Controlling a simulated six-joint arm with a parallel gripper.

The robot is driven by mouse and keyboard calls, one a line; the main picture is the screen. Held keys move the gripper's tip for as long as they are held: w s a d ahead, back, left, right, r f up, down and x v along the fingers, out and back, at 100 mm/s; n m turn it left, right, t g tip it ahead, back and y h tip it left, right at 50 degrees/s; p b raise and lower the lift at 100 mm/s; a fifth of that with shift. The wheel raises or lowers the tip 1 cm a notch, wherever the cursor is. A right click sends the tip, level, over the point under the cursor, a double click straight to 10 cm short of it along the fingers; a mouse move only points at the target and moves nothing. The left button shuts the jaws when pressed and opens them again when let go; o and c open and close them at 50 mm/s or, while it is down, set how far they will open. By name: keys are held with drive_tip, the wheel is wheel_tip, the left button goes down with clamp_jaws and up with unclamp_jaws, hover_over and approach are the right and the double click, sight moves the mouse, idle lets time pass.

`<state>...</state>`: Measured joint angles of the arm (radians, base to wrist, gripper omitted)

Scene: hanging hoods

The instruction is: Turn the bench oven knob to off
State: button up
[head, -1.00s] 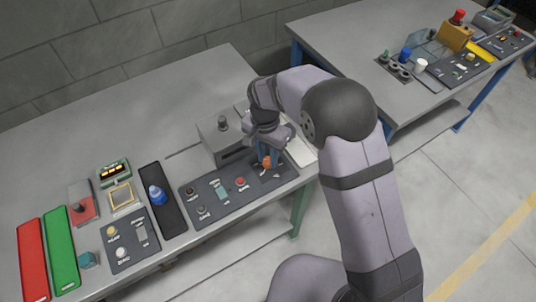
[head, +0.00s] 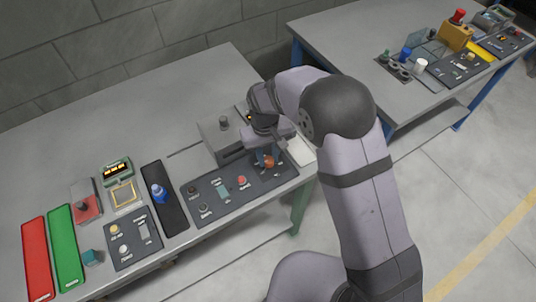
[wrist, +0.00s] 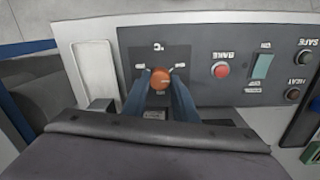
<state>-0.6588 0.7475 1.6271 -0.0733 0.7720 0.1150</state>
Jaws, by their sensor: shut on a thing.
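The oven knob is orange (head: 269,161) and sits at the right end of the dark control panel (head: 225,195) on the near bench. In the wrist view the knob (wrist: 159,79) stands on a dark plate with small white marks and a "°C" label. My gripper (head: 268,156) points down at it, its two blue fingers one on each side of the knob. In the wrist view the gripper (wrist: 160,88) is shut on the knob. The marks are too small to read, and the knob's pointer cannot be made out.
Left of the knob on the panel are a red button (wrist: 221,70) labelled "BAKE", a pale green switch (wrist: 263,66) and dark round knobs. A grey box (head: 225,136) with a knob stands behind. The bench's back is clear.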

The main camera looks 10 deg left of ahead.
sight(267, 160)
drive_tip(key=n, duration=0.5)
drive_tip(key=shift+r+n+p, duration=0.1)
drive_tip(key=shift+n+p, duration=0.25)
drive_tip(key=shift+n, duration=0.05)
idle(0.3)
drive_tip(key=o, duration=1)
drive_tip(key=shift+o, duration=0.2)
drive_tip(key=shift+r, duration=0.1)
drive_tip(key=shift+s+a+r+b, duration=0.1)
drive_tip(key=shift+r+b, duration=0.35)
drive_tip(key=shift+r, duration=1.35)
drive_tip(key=shift+s+r+b, duration=0.1)
drive_tip(key=shift+r+b, duration=0.3)
drive_tip(key=shift+r, duration=1.35)
